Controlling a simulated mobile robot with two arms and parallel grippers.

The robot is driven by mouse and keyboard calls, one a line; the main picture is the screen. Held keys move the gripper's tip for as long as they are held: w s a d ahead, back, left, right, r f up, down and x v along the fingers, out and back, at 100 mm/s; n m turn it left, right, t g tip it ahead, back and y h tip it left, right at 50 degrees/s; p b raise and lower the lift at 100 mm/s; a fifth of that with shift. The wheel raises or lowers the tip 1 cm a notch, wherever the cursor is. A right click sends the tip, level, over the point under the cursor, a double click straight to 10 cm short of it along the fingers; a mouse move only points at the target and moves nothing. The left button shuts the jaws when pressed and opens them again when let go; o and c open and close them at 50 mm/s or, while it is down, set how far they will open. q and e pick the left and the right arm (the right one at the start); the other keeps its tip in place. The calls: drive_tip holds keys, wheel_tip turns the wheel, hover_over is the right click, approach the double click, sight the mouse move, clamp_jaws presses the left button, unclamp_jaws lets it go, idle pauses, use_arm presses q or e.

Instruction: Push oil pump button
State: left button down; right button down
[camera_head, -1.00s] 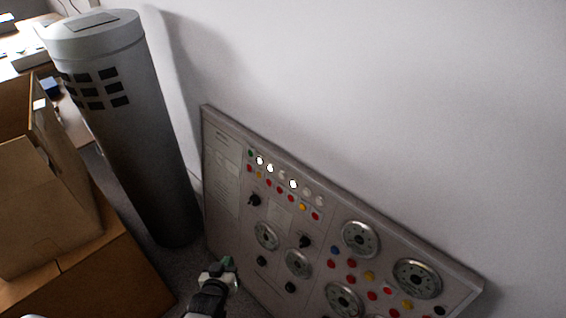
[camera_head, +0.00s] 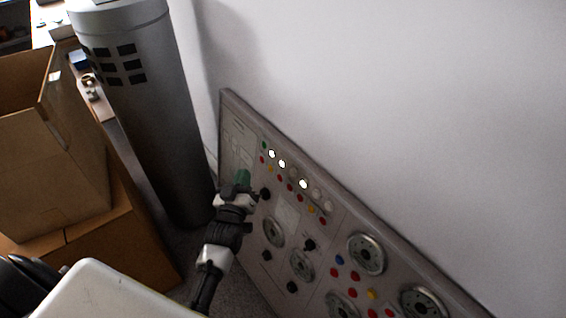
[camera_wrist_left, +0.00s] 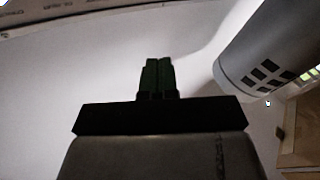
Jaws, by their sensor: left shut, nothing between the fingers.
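The control panel (camera_head: 286,218) leans against the wall and carries rows of small coloured buttons, lamps, black knobs and round dials. Three of its lamps (camera_head: 282,164) glow white. I cannot tell which button is the oil pump button; labels are too small to read. My left gripper (camera_head: 242,178) is shut and empty, in front of the panel's upper left part, close to a black knob (camera_head: 265,194). I cannot tell whether it touches the panel. In the left wrist view its green fingers (camera_wrist_left: 157,76) are together. My right gripper is not in view.
A tall grey cylinder (camera_head: 165,120) stands left of the panel. Open cardboard boxes (camera_head: 60,185) are stacked at the left. A bare white wall (camera_head: 430,110) lies behind and right of the panel.

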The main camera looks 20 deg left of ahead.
sight(282, 163)
use_arm(q)
drive_tip(key=w+d+f+b, duration=0.2)
drive_tip(key=w+d+b, duration=0.2)
drive_tip(key=w, duration=0.3)
drive_tip(key=shift+w+d+b, duration=0.2)
drive_tip(key=shift+w+b, duration=0.05)
drive_tip(key=shift+b, duration=0.2)
idle(1.9)
drive_tip(key=shift+w+d, duration=0.25)
drive_tip(key=shift+w, duration=0.1)
drive_tip(key=shift+w, duration=0.1)
idle(0.4)
